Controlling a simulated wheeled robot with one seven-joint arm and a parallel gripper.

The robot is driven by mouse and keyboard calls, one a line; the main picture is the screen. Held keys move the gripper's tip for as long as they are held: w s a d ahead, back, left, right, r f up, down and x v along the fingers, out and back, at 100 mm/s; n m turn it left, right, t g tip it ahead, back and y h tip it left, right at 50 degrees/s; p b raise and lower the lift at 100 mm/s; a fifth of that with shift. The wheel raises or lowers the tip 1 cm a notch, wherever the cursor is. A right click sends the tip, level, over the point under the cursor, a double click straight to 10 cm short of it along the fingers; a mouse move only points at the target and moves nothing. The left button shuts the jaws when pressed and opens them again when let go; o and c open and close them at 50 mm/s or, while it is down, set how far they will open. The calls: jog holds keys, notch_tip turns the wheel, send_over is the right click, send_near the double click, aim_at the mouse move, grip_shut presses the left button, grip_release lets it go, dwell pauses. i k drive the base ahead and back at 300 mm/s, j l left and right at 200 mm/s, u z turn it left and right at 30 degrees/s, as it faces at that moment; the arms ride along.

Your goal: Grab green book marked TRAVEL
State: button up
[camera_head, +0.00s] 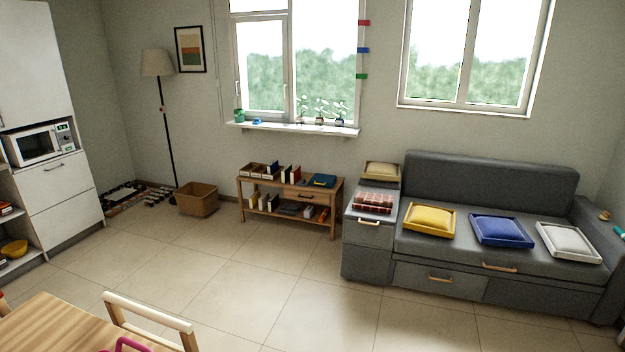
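A low wooden shelf (338,206) stands under the left window, with books on its top and its lower level. Several small upright books (287,173) stand on the top, red, white and dark among them. A flat blue item (322,181) lies at the top's right end. More books (264,202) stand or lie on the lower level. The books are too small for me to read any title, and I cannot tell which one is the green book marked TRAVEL. My gripper is not in view.
A wicker basket (197,200) stands left of the shelf. A grey sofa (480,262) with trays of cushions stands to the right. A wooden table (50,330) and chair (150,312) are at the near left. The tiled floor (255,275) between is clear.

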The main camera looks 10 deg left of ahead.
aim_at(285, 173)
jog(key=i+j, duration=0.1)
jog(key=i, duration=0.35)
jog(key=i+j, duration=0.1)
jog(key=i, duration=0.35)
jog(key=i+j+z, duration=0.1)
jog(key=i, duration=0.35)
jog(key=i+u, duration=0.45)
jog(key=i, duration=0.2)
jog(key=i+l+u, duration=0.25)
jog(key=i+u, duration=0.15)
jog(key=i, duration=0.25)
jog(key=i+j+u, duration=0.2)
jog(key=i+u, duration=0.15)
jog(key=i, duration=0.2)
jog(key=i+u, duration=0.35)
jog(key=i, duration=0.15)
jog(key=i+j+z, duration=0.4)
jog(key=i+j, duration=0.15)
jog(key=i+j+z, duration=0.4)
jog(key=i+j, duration=0.2)
jog(key=j, duration=0.1)
